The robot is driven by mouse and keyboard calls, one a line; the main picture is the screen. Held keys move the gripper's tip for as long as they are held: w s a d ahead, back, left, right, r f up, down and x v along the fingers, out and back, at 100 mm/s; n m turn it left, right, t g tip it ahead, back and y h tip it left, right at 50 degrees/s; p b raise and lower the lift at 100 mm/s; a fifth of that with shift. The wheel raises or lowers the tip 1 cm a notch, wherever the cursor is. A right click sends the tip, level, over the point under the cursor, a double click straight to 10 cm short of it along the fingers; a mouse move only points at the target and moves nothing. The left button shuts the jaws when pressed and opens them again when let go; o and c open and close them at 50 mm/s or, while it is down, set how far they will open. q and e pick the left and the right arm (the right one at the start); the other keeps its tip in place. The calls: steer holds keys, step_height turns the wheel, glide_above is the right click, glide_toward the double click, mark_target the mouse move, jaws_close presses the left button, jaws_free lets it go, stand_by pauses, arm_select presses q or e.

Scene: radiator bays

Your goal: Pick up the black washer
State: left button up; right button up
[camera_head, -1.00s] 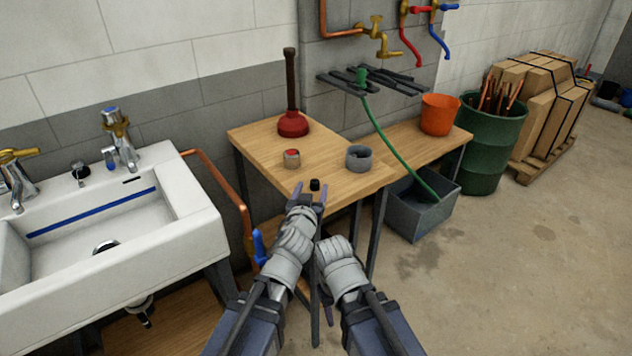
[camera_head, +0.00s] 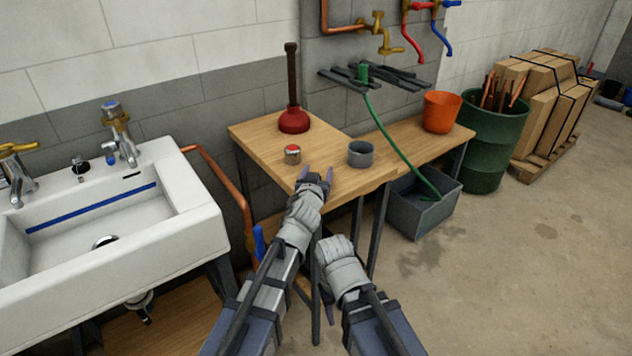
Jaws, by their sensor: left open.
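The black washer (camera_head: 314,178) is a small dark piece near the front edge of the wooden table, mostly hidden by my left gripper. My left gripper (camera_head: 317,173) is open at the table's front, its two fingers reaching to either side of the washer. I cannot tell whether the fingers touch it. My right arm comes in at the lower middle, its wrist beside my left forearm; its gripper fingers are not clear to see.
On the wooden table (camera_head: 262,140) stand a red plunger (camera_head: 293,121), a small tin with a red top (camera_head: 292,154) and a grey cup (camera_head: 361,154). An orange bucket (camera_head: 441,112) stands on the lower bench to the right. A white sink (camera_head: 185,235) is at the left.

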arm_select(q)
steer(key=shift+s, duration=0.1)
jaws_close()
stand_by(0.3)
steer(key=shift+r, duration=0.1)
step_height(320, 180, up, 10)
steer(key=p, duration=1)
